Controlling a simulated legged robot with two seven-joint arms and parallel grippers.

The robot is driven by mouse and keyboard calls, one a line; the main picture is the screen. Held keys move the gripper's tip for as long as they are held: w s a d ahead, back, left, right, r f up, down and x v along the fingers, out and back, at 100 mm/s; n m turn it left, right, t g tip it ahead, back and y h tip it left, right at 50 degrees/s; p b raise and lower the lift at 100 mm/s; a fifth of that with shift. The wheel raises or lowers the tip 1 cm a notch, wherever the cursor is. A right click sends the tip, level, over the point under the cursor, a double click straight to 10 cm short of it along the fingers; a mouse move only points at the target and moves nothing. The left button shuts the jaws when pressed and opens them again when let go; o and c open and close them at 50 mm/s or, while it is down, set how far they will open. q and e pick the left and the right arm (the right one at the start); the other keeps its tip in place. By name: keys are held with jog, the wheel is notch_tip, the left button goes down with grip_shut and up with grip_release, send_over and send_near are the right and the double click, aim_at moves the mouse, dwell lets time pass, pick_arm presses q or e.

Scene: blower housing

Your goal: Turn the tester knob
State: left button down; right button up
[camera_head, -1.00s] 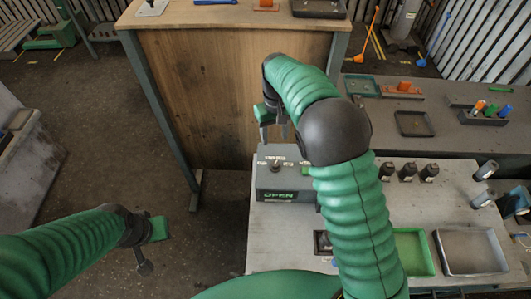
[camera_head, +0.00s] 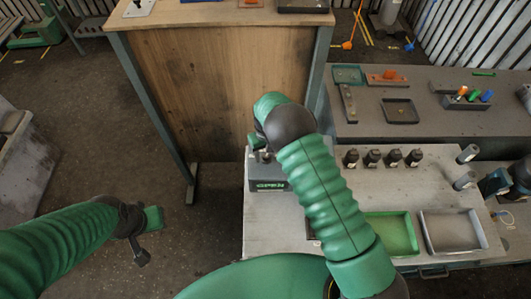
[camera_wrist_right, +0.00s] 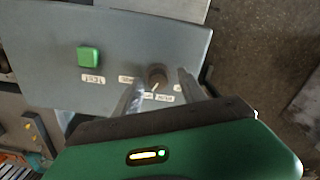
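The tester (camera_head: 266,184) is a grey box with a green-lit OPEN display on its front, at the left edge of the light workbench. In the right wrist view its sloped top (camera_wrist_right: 45,50) carries a green square button (camera_wrist_right: 89,57) marked TEST and a dark round knob (camera_wrist_right: 156,75) with a pale pointer line. My right gripper (camera_wrist_right: 158,82) is open, one finger on each side of the knob, with gaps visible. In the head view my right gripper (camera_head: 262,150) is over the tester and its arm hides part of the box. My left gripper (camera_head: 148,222) hangs over bare floor; its fingers are unclear.
The workbench (camera_head: 270,226) also holds several dark cylinders (camera_head: 372,158), a green tray (camera_head: 391,232) and a grey tray (camera_head: 452,232). A tall wooden-panelled bench (camera_head: 215,95) stands just behind the tester. Floor to the left is clear.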

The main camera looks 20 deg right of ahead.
jog(key=shift+w+d+f, duration=0.2)
jog(key=shift+w, duration=0.05)
jog(key=c, duration=0.5)
jog(key=shift+r, duration=0.1)
grip_shut()
pick_arm(q)
jog(key=shift+w+d, duration=0.15)
jog(key=shift+w, duration=0.2)
jog(key=shift+f, duration=0.15)
